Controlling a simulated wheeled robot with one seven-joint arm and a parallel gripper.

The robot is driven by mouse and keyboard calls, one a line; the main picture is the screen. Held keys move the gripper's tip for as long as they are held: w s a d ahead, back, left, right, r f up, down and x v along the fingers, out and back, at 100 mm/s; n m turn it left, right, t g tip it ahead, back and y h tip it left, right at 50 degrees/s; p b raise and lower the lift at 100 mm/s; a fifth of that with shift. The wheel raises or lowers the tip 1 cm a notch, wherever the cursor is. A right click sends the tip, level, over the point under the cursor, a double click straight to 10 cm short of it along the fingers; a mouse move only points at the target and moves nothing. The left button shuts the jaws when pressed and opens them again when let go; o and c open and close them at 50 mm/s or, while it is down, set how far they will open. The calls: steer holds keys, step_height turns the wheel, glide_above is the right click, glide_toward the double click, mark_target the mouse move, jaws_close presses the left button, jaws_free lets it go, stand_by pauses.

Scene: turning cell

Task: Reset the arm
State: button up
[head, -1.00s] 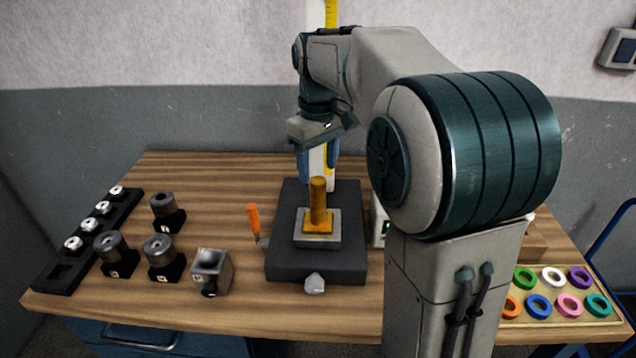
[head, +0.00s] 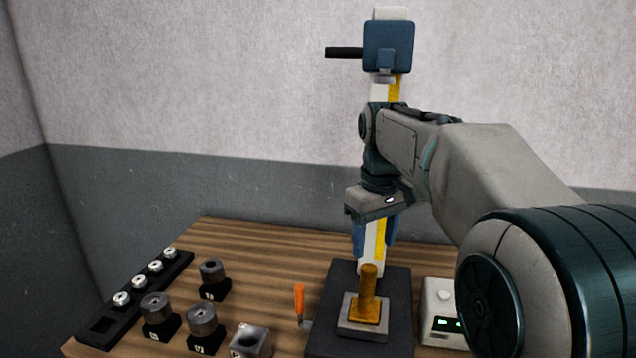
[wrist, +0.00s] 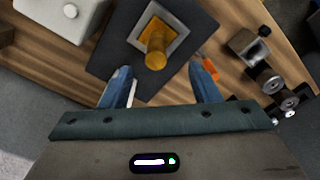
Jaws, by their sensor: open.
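My gripper (head: 375,240) hangs pointing down above the workbench, with two blue fingers. It is open and empty; the wrist view shows a clear gap between its fingers (wrist: 160,72). A brass-coloured part with an upright post (head: 368,285) stands on a light square plate (head: 352,325) on a dark base (head: 400,285). In the head view the fingers are just behind and above the post. The wrist view shows the brass post (wrist: 156,48) beyond the fingertips, not between them. My arm reaches in from the right and hides part of the bench.
A tall white-and-yellow column with a blue head (head: 388,45) rises right behind my gripper. An orange-handled tool (head: 299,302) is left of the base, a white box with a green display (head: 440,300) right. Cylindrical parts (head: 203,320) and a black rack (head: 130,310) stand at left.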

steer(key=s+f+m+t, duration=0.1)
steer(key=s+f+m, duration=0.1)
steer(key=s+f, duration=0.4)
steer(key=s+f+m+t, duration=0.1)
steer(key=s+f+m, duration=0.1)
steer(key=s+f, duration=0.5)
steer(key=s, duration=0.6)
steer(key=shift+f+m+t, duration=0.15)
steer(key=shift+m+t, duration=0.15)
steer(key=shift+m, duration=0.1)
